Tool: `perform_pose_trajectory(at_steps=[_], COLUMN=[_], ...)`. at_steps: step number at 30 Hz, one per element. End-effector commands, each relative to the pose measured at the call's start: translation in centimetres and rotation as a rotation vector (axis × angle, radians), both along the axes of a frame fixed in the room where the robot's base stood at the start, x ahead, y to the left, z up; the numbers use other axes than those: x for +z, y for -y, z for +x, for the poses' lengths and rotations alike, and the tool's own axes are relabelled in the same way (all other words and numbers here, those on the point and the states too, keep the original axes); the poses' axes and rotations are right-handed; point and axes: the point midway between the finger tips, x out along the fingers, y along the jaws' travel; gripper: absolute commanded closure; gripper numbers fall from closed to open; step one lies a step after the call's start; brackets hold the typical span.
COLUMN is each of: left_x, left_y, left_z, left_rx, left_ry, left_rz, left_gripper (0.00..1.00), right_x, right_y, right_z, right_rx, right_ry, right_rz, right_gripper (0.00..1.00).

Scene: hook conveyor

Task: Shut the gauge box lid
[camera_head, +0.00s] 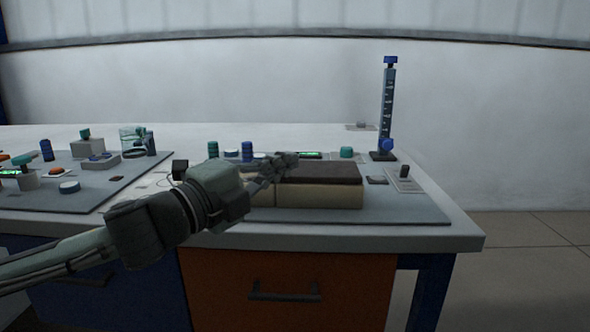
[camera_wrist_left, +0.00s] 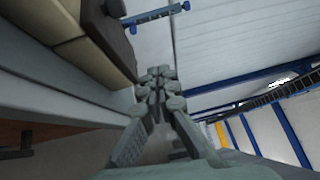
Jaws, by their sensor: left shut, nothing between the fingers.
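The gauge box (camera_head: 315,194) stands on the grey board on the table, a beige box with a dark brown lid (camera_head: 325,173). The lid lies flat over the top of the box; a thin gap cannot be ruled out. My left gripper (camera_head: 284,160) is shut and empty, with its fingertips at the lid's left rear part in the head view. Whether they touch the lid cannot be told. In the left wrist view the closed fingers (camera_wrist_left: 158,82) show in the middle, with the beige box (camera_wrist_left: 75,35) and dark lid (camera_wrist_left: 108,35) at upper left. My right gripper is not in view.
A tall blue gauge column (camera_head: 387,110) stands behind the box at right. A small switch block (camera_head: 403,180) sits right of the box. Another board (camera_head: 85,195) with several knobs and buttons lies at left. The table's right front corner (camera_head: 455,238) is clear.

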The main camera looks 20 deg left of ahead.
Motion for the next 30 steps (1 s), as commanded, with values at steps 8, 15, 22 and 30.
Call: perform_pose_trajectory(at_steps=[8, 15, 22, 30], left_x=[-2.5, -2.2, -2.4, -2.7], left_y=[-1.6, -0.5, 1.0, -0.8], left_z=[0.6, 3.8, 8.0, 9.5], left_rx=[0.088, 0.084, 0.083, 0.086], left_ry=[-0.093, -0.089, -0.091, -0.092], left_rz=[-0.011, -0.014, -0.01, -0.003], left_gripper=[1.0, 1.0, 1.0, 1.0], right_x=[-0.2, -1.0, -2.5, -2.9], right_y=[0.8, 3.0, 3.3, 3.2], right_z=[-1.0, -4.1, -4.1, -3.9], right_rx=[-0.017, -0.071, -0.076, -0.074], right_ry=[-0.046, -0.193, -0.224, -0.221], right_rz=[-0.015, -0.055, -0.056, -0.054], right_gripper=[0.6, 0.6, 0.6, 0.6])
